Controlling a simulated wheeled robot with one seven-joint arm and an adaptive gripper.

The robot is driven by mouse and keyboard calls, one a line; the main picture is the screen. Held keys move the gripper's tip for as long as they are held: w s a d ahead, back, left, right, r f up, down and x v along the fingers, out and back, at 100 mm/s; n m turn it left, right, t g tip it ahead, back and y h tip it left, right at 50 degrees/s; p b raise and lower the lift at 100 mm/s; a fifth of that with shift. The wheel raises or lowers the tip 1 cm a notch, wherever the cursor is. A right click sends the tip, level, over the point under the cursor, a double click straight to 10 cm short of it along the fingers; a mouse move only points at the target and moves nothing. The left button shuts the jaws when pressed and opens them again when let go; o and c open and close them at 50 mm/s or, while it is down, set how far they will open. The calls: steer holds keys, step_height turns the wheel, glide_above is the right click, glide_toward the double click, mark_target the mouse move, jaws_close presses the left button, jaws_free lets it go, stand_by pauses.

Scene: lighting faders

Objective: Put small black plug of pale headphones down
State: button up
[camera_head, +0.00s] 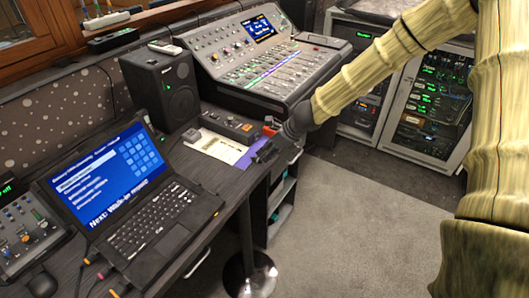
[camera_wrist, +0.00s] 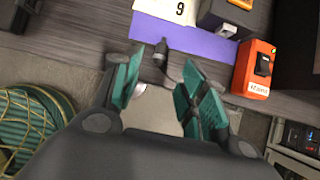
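My gripper (camera_wrist: 164,62) is at the front edge of the dark desk, its two teal-padded fingers apart. A small black piece (camera_wrist: 160,50), which looks like the plug, lies between the fingertips at the desk edge beside the purple sheet. Gaps show between it and the pads, so it does not look gripped. A small pale bit (camera_wrist: 140,87) shows below it by the left finger; I cannot tell what it belongs to. In the head view my gripper (camera_head: 266,151) is small and dark at the desk edge, and the plug cannot be made out. No pale headphones can be made out.
An orange box (camera_wrist: 255,68) stands close to the right of my gripper. A purple sheet (camera_wrist: 205,43) and white paper (camera_wrist: 168,8) lie behind. The laptop (camera_head: 120,190), speaker (camera_head: 163,85) and mixer (camera_head: 262,60) fill the desk. A striped basket (camera_wrist: 30,120) is below left.

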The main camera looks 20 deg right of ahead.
steer(key=shift+p+v, duration=0.85)
steer(key=shift+v, duration=1.95)
steer(key=s+f+n+g+h, duration=0.45)
steer(key=s+f+n, duration=0.85)
steer(key=s+f, duration=0.8)
steer(key=s+a+f+n, duration=0.2)
steer(key=s+f+n, duration=0.2)
steer(key=s+n, duration=0.3)
steer(key=s+a+f+n, duration=0.3)
steer(key=s+n, duration=0.5)
steer(key=s, duration=0.5)
steer(key=shift+s+a+f+g, duration=0.15)
steer(key=shift+s+f+g, duration=0.25)
steer(key=shift+f, duration=0.5)
steer(key=shift+w, duration=0.1)
